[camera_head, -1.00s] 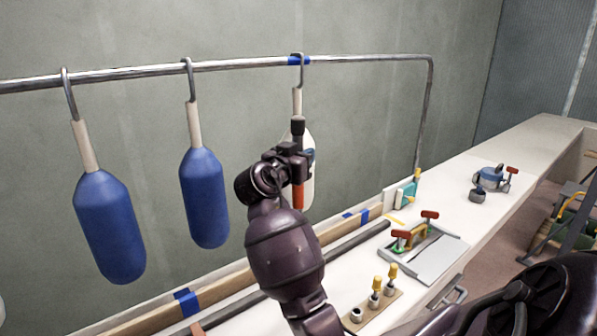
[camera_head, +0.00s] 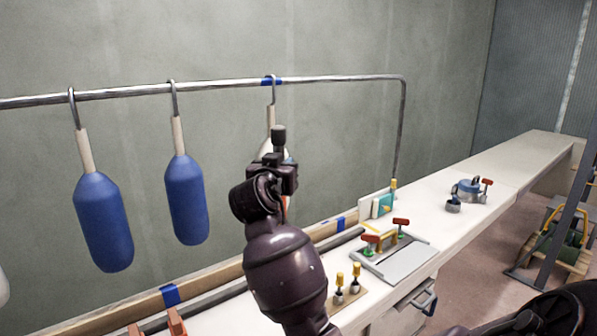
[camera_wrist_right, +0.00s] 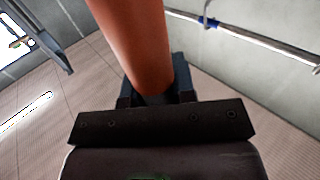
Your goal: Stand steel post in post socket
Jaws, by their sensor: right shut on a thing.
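My right arm rises through the middle of the head view, and its dark right gripper (camera_head: 279,155) is near the hanging rail. In the right wrist view this gripper (camera_wrist_right: 150,95) is shut on a thick orange-red cylinder (camera_wrist_right: 132,40). A little orange (camera_head: 286,202) shows beside the wrist in the head view; the gripper hides the rest. A long dark metal bar (camera_head: 345,238) lies along the back of the bench. I cannot tell which thing is the steel post or the post socket. My left gripper is out of view.
A metal rail (camera_head: 330,79) crosses above the bench (camera_head: 440,222), carrying blue fenders (camera_head: 186,200) and a pale one behind my gripper. A grey plate with red-handled clamps (camera_head: 395,252) and small yellow-topped fittings (camera_head: 340,293) stand on it. Orange prongs (camera_head: 170,325) show at lower left.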

